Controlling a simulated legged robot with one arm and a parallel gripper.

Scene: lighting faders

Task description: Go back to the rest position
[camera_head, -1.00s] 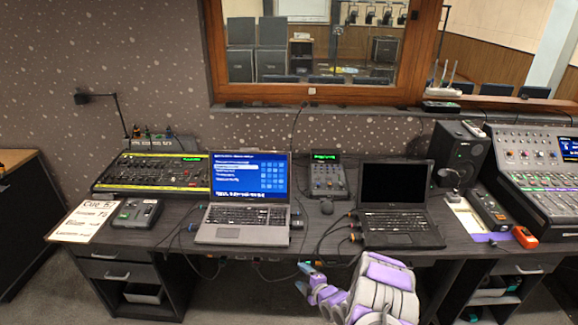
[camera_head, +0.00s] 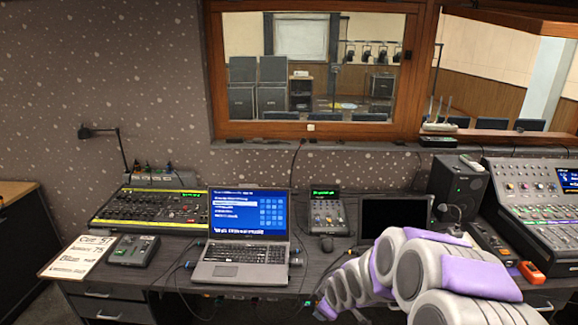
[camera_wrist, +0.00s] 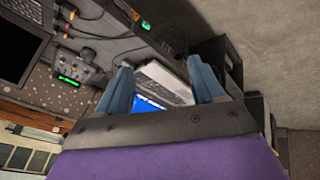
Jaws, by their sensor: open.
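My arm (camera_head: 430,275) crosses the lower right of the head view as grey and purple links in front of the desk. The end of my gripper cannot be made out there. In the wrist view my gripper (camera_wrist: 160,88) shows two blue fingers spread apart with nothing held between them. Beyond the gap is the open laptop with the blue screen (camera_wrist: 150,104), well apart from the fingers. In the head view, a lighting desk with a yellow edge (camera_head: 150,224) stands at the left, with a small fader box (camera_head: 133,251) in front of it.
The blue-screen laptop (camera_head: 240,264) stands mid-desk, a small mixer (camera_head: 328,212) behind it to the right. A dark-screened laptop (camera_head: 396,215) is partly hidden by my arm. A speaker (camera_head: 458,190), a large mixing console (camera_head: 535,200) and an orange device (camera_head: 532,272) are at the right.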

